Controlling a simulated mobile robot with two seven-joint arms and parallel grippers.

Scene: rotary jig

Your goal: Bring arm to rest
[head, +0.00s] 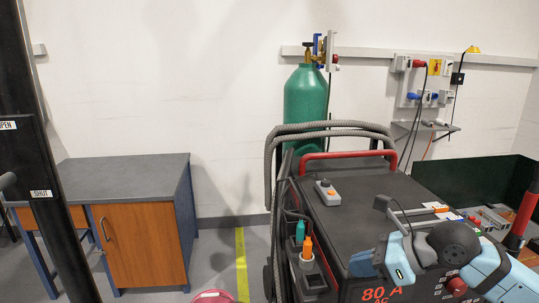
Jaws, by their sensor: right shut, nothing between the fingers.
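My right arm comes in from the lower right, with light blue links and a dark round joint. My left gripper is not in view.
A black welding machine marked 80 A (380,294) fills the lower middle, with a grey hose and a green gas cylinder (306,95) behind. A small grey control box (327,192) lies on top. A wooden cabinet (145,245) stands left, near a black post (45,150) labelled OPEN and SHUT. Floor between is mostly clear.

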